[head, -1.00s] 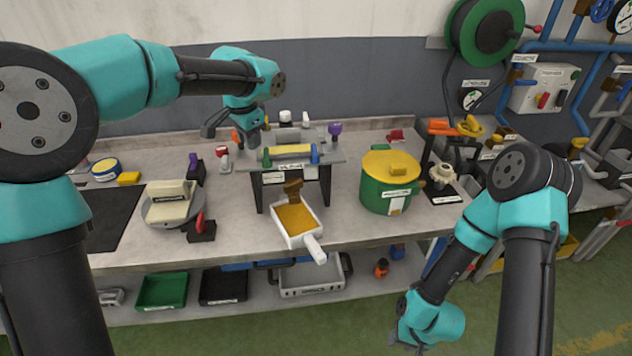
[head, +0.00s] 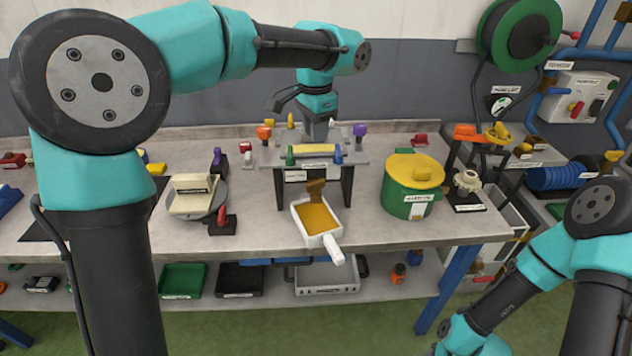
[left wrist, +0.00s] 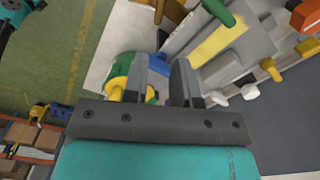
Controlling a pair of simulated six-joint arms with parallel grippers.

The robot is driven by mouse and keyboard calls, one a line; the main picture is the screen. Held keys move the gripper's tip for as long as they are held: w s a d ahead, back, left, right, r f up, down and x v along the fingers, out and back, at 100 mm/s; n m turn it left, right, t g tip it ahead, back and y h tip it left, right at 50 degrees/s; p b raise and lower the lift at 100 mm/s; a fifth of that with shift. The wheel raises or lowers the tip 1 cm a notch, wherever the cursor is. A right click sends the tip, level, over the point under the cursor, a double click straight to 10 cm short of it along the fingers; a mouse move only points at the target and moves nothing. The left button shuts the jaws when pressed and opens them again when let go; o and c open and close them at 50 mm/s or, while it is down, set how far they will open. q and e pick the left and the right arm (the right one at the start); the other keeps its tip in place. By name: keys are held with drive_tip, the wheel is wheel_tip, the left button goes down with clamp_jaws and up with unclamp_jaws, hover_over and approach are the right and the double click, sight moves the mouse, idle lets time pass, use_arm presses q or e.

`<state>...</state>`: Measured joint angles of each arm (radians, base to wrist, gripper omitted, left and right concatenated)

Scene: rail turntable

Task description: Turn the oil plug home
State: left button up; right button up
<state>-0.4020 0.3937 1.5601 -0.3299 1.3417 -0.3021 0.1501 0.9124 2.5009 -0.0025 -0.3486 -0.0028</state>
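No plug label is legible, so I cannot tell which knob is the oil plug. A small raised stand (head: 352,162) carries a green knob (head: 290,155), a blue knob (head: 338,153) and a yellow bar (head: 317,148). A purple knob (head: 360,131) and an orange knob (head: 264,132) are at its back. My left gripper (head: 319,140) points down over the stand's rear. In the left wrist view its two fingers (left wrist: 166,82) are apart, and nothing is clearly held. The green knob (left wrist: 219,12) shows there too. My right arm is low at right; its fingertips are out of frame.
A white pan (head: 319,240) of amber liquid sits in front of the stand. A green pot with a yellow lid (head: 414,170) stands right of it. A round grey plate with a cream block (head: 193,192) is at left.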

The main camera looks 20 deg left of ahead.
sight(315, 181)
use_arm(q)
wheel_tip(315, 181, down, 15)
drive_tip(key=shift+f, duration=0.2)
idle(0.3)
clamp_jaws()
